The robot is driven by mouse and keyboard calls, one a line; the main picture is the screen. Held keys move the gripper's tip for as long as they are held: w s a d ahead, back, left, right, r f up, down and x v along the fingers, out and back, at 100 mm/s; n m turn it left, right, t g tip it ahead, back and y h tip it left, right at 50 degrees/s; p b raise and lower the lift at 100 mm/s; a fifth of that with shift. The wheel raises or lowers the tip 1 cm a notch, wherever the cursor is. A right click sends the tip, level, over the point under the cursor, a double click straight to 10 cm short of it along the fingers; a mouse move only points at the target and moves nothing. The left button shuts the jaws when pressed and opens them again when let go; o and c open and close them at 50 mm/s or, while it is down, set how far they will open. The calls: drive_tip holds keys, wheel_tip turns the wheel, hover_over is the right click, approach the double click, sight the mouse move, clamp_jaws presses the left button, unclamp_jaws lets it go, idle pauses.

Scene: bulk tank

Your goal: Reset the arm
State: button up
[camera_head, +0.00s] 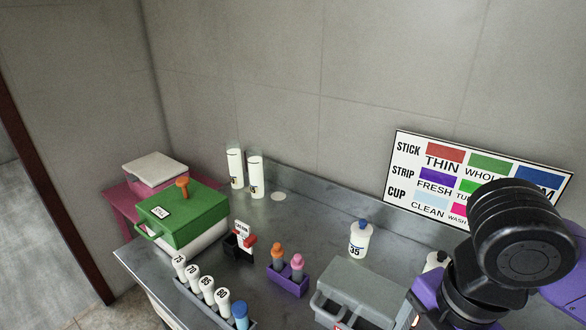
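My arm, black with purple parts (515,250), fills the lower right of the head view. It is in front of the metal counter (325,220) and partly covers the sign on the wall. The fingers of my gripper do not show, so I cannot see whether it holds anything.
Near my arm are a grey box (365,290), a white bottle marked 35 (357,243) and a sign (415,190). Left are a purple holder (288,284), a rack of numbered bottles (208,300) and a green-lidded box (180,215). White cylinders (256,178) stand behind.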

drive_tip(key=w+a+r+m+t+y, duration=0.5)
drive_tip(key=w+a+r+t+y, duration=0.25)
drive_tip(key=w+a+r, duration=0.5)
wheel_tip(320, 180, up, 13)
drive_tip(key=w+d+m+t+y, duration=0.2)
drive_tip(key=m+t+y, duration=0.2)
drive_tip(key=m+t, duration=0.6)
drive_tip(key=s+d+f+m+t+h, duration=0.5)
drive_tip(key=s+d+f+m+h, duration=0.5)
drive_tip(key=d+f+m+h, duration=0.4)
drive_tip(key=s+a+f+n+g+y, duration=0.1)
drive_tip(key=s+f+n+g, duration=0.2)
drive_tip(key=s+f, duration=0.7)
drive_tip(key=s+a+f+n+g+y, duration=0.1)
drive_tip(key=s+f+n+g, duration=0.2)
drive_tip(key=s+f, duration=0.7)
drive_tip(key=s+g, duration=0.2)
drive_tip(key=s, duration=0.4)
drive_tip(key=shift+a+n, duration=0.15)
drive_tip(key=shift+n, duration=0.15)
drive_tip(key=shift+s, duration=0.1)
